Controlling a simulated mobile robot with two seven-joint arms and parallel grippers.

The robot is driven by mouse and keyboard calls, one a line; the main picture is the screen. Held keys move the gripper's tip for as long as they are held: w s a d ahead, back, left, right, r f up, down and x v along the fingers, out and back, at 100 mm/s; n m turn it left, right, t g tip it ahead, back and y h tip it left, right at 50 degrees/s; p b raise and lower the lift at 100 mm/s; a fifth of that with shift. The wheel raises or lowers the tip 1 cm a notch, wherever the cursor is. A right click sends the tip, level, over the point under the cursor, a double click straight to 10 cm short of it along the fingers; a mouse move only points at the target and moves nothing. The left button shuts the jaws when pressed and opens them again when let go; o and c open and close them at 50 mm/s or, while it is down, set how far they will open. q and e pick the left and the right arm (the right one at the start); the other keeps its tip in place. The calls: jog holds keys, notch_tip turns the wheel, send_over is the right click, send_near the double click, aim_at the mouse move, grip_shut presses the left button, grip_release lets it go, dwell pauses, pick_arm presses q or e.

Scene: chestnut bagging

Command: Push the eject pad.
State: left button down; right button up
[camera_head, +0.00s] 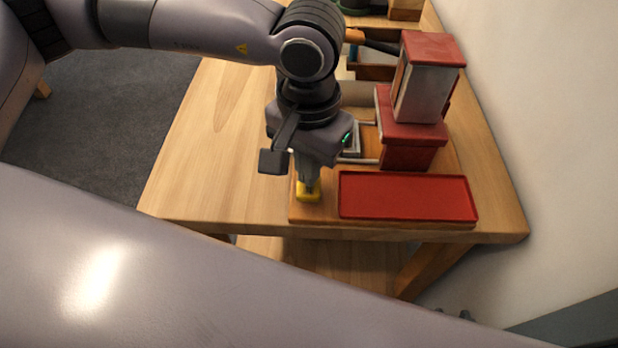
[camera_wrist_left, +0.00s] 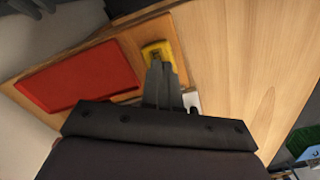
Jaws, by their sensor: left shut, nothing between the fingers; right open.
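The yellow pad (camera_head: 309,196), which I take to be the eject pad, sits on a wooden base board near the table's front edge. It also shows in the left wrist view (camera_wrist_left: 150,49). My left gripper (camera_head: 308,184) points down at it with its fingers shut and empty. In the left wrist view the closed fingertips (camera_wrist_left: 159,63) overlap the pad's edge. I cannot tell whether they touch it or hover just above. My right gripper is not in view.
A red tray (camera_head: 408,196) lies right of the pad, also in the left wrist view (camera_wrist_left: 80,76). Behind it stands a red and grey machine (camera_head: 420,90). Wooden compartments (camera_head: 358,95) lie behind my left gripper. The table's left part (camera_head: 215,150) is clear.

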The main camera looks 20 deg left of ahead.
pick_arm(q)
jog(key=shift+f+b, duration=1.05)
jog(key=shift+f, duration=0.05)
jog(key=shift+r+p, duration=0.5)
jog(key=shift+r, duration=0.25)
notch_tip(320, 180, up, 7)
jog(key=p, duration=0.3)
jog(key=shift+f, duration=0.15)
